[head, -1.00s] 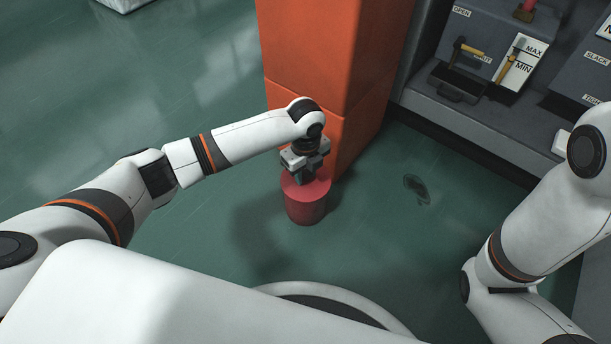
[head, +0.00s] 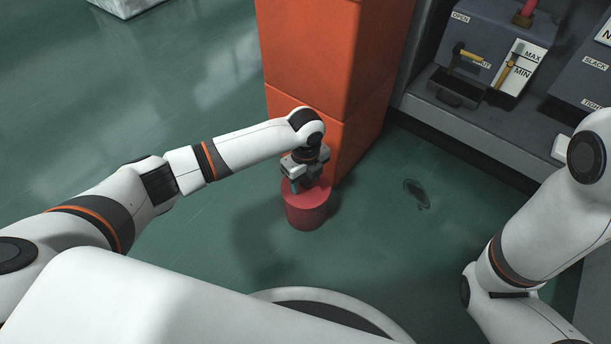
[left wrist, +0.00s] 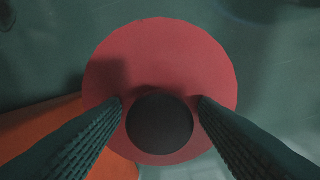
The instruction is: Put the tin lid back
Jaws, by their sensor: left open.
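A red round tin (head: 306,214) stands upright on the green floor, beside an orange block. In the left wrist view its flat red lid (left wrist: 165,62) faces me, with a dark round knob (left wrist: 160,122) on it. The lid appears to sit on top of the tin; the seam cannot be made out. My left gripper (head: 304,186) is just above the tin and points down. In the left wrist view its two ridged fingers (left wrist: 160,112) are open, one on each side of the knob, with small gaps. My right arm shows at the right, but its gripper is out of view.
The tall orange block (head: 338,80) stands right behind the tin and close to my left wrist. A grey machine panel (head: 480,55) with levers and labels is at the upper right. A dark stain (head: 416,193) marks the floor. Open floor lies to the left.

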